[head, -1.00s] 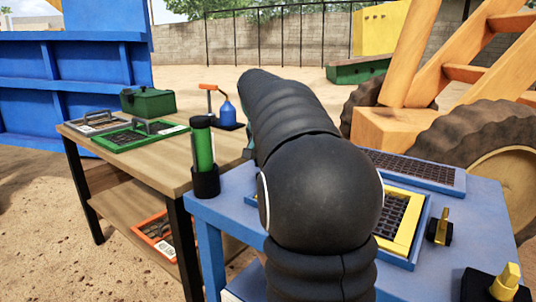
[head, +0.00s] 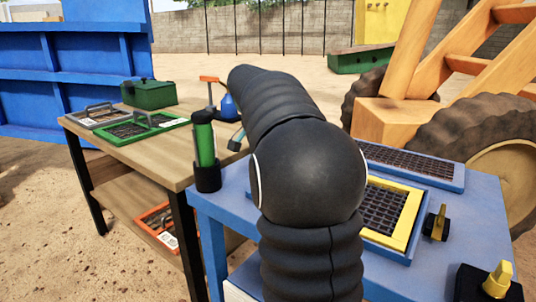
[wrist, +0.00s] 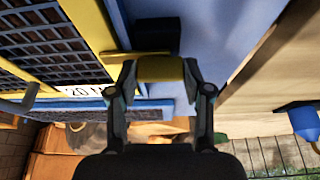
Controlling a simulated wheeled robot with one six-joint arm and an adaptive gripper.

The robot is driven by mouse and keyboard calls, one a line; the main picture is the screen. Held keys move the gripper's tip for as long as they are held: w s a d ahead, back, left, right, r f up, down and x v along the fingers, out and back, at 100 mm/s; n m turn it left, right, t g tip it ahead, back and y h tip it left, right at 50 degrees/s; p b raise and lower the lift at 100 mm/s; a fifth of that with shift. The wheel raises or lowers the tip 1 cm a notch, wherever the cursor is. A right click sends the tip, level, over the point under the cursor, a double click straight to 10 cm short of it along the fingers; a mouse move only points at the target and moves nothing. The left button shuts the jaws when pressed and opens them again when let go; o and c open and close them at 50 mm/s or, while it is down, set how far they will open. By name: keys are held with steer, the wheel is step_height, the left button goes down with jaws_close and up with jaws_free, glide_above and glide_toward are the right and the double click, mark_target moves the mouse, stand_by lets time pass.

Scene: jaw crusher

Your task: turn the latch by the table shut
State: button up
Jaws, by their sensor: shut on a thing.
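The latch by the table has a yellow handle (wrist: 160,69) on a black base (wrist: 155,35), seen in the wrist view beside the blue edge of the screen stand. My gripper (wrist: 160,78) is shut on this handle, one finger at each side. The handle lies crosswise in the wrist picture. In the head view my black arm hides this latch, and only a small teal part of my gripper end (head: 237,139) shows past the arm. A yellow-framed screen (head: 408,228) lies on the blue stand (head: 228,212); its frame also shows in the wrist view (wrist: 92,22).
Two other yellow-handled latches stand at the right of the blue stand, one near the screen (head: 437,223) and one nearer (head: 490,283). The wooden table (head: 150,152) stands close on the left. A green cylinder in a black holder (head: 205,145) stands between.

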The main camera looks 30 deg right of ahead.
steer(key=o, duration=1.2)
steer(key=shift+c, duration=0.2)
steer(key=v, duration=1.2)
